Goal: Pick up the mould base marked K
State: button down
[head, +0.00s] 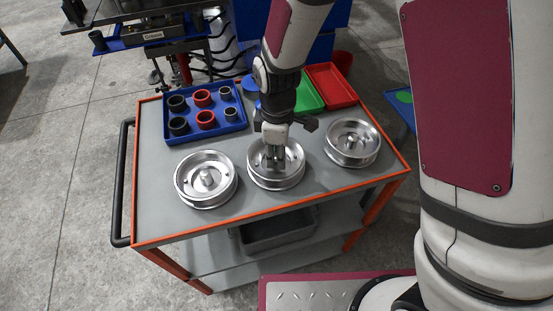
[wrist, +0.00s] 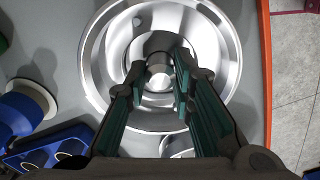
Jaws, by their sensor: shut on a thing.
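Three round silver metal mould bases stand in a row on the grey cart top: a left one (head: 206,177), a middle one (head: 268,180) and a right one (head: 352,141). I cannot read a K on any of them. My gripper (head: 276,160) points down into the middle base. In the wrist view, the fingers of my gripper (wrist: 160,72) close around the short centre post of that mould base (wrist: 215,45). The base appears to rest on the cart top. My fingers hide part of its inside.
The cart (head: 215,231) has an orange rim. A blue tray (head: 180,139) with black, red and grey rings lies at its back left. Green (head: 309,98) and red (head: 325,74) trays stand at the back. The left and right bases stand close on either side.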

jog(key=shift+r, duration=0.15)
jog(key=shift+r, duration=1.75)
jog(key=s+d+p, duration=0.2)
jog(key=s, duration=0.5)
jog(key=s+d+r+p, duration=0.1)
jog(key=s+d+p, duration=0.1)
jog(key=s, duration=0.6)
jog(key=shift+s+r+p, duration=0.15)
jog(key=shift+r+p, duration=0.05)
jog(key=shift+p, duration=0.35)
